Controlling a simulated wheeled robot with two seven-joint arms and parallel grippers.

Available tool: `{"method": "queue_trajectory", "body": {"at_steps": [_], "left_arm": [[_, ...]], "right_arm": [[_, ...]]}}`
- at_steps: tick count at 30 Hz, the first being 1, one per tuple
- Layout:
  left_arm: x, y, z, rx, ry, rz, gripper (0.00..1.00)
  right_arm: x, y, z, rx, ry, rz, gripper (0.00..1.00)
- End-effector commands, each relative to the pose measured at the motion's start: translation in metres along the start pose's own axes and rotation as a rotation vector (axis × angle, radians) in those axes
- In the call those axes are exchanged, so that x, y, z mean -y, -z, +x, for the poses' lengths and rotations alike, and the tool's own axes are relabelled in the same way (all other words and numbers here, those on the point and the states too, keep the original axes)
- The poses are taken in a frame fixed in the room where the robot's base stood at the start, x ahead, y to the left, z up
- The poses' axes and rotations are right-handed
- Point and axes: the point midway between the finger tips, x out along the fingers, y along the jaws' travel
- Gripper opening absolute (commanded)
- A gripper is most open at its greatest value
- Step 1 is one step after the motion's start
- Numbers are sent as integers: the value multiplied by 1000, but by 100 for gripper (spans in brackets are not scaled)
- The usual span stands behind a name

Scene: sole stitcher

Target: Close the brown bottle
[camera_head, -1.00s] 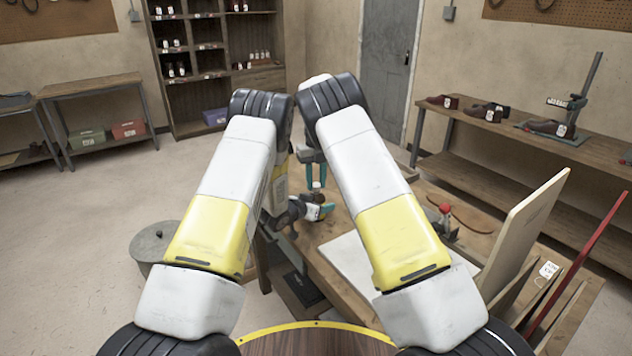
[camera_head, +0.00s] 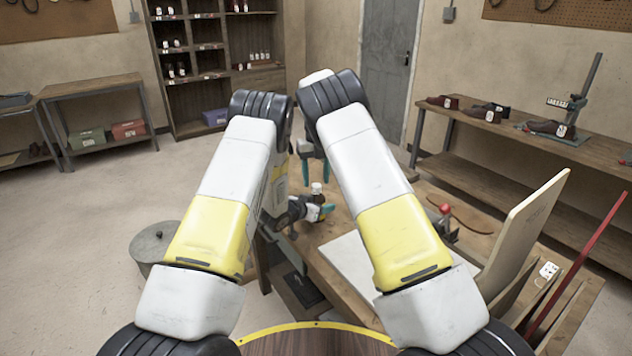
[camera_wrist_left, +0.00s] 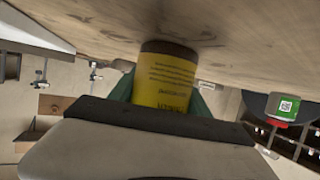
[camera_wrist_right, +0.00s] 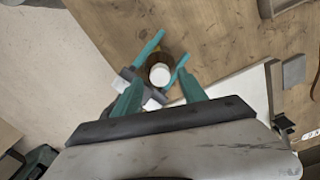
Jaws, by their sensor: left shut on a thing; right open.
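The brown bottle (camera_wrist_right: 166,58) stands on the wooden workbench with a white cap (camera_wrist_right: 159,74) on its top; the cap also shows in the head view (camera_head: 317,187). In the left wrist view its yellow label (camera_wrist_left: 163,82) and dark brown base show. My left gripper (camera_head: 318,212) is shut around the bottle's body, one teal finger on each side. My right gripper (camera_wrist_right: 160,82) is open above the bottle, its fingers apart on either side of the cap and clear of it. Whether the cap is fully tight cannot be told.
A pale board (camera_head: 348,262) lies on the workbench (camera_head: 315,245). A red-topped tool (camera_head: 444,212) and a leaning panel (camera_head: 522,235) are to the right. A grey lidded bin (camera_head: 150,248) stands on the floor at left. Bare wood surrounds the bottle.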

Motion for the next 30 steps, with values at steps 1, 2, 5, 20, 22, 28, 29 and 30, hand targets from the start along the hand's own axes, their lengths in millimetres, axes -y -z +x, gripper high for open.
{"method": "queue_trajectory", "body": {"at_steps": [1, 2, 5, 20, 22, 28, 29, 30], "left_arm": [[0, 0, 0, -1, 0, 0, 0], [0, 0, 0, -1, 0, 0, 0], [0, 0, 0, -1, 0, 0, 0], [0, 0, 0, -1, 1, 0, 0], [0, 0, 0, -1, 1, 0, 0], [0, 0, 0, -1, 1, 0, 0], [0, 0, 0, -1, 1, 0, 0], [0, 0, 0, -1, 1, 0, 0]], "right_arm": [[0, -1, -8, 4, 1, -1, 50], [0, -1, -12, 3, 1, -1, 50], [0, 0, -24, 2, 0, 0, 50], [0, 0, -29, -1, -2, -93, 46], [0, 0, -29, -2, -2, -193, 46], [0, 1, -30, -7, -6, -629, 46], [0, 1, -30, -7, -7, -701, 46], [-1, 2, -30, -7, -9, -796, 46]]}}
